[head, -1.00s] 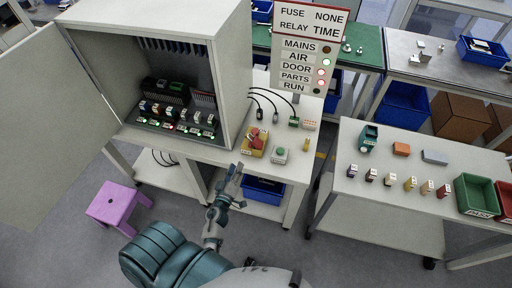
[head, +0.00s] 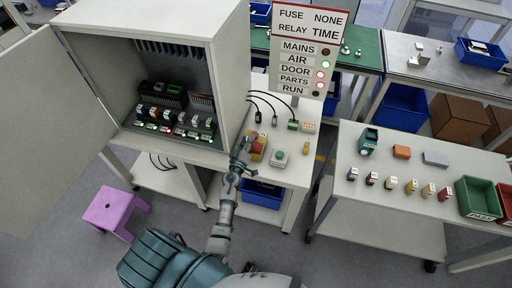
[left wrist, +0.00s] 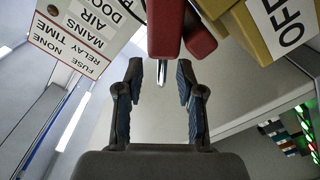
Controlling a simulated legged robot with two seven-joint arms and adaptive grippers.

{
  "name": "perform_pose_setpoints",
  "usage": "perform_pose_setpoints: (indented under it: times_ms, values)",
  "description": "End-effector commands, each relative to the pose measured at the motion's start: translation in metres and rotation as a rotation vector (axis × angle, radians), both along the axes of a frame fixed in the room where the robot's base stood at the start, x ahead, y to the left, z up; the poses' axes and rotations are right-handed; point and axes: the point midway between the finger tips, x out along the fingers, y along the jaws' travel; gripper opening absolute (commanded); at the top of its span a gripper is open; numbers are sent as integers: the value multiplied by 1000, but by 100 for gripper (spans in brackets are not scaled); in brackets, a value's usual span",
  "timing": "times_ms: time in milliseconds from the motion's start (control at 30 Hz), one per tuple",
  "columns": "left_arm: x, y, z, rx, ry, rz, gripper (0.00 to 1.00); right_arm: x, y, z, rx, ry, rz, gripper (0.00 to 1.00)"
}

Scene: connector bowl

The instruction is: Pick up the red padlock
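The red padlock (left wrist: 166,28) shows at the top of the left wrist view, its metal shackle (left wrist: 162,73) pointing down between my fingertips. A red part (left wrist: 200,38) is just right of it, beside the yellow box (left wrist: 255,35) marked OFF. In the head view the yellow box with its red parts (head: 258,148) stands on the bench, partly hidden by my left gripper (head: 238,160). In the left wrist view my left gripper (left wrist: 159,68) is open, one finger on each side of the shackle, with gaps showing. My right gripper is not in view.
An open cabinet (head: 225,60) stands close left of the gripper. A purple stool (head: 112,210) is on the floor.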

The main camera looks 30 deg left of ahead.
Motion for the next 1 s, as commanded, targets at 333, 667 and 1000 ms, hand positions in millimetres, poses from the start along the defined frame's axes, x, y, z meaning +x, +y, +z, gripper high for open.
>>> perform_pose_setpoints:
  times_ms: [333,667,1000]
  values:
    - [9,1,1,2,0,-1,32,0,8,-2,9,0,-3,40]
    - [9,1,0,2,1,-1,0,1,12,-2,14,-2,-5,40]
    - [9,0,6,-1,1,-1,0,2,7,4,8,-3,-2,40]
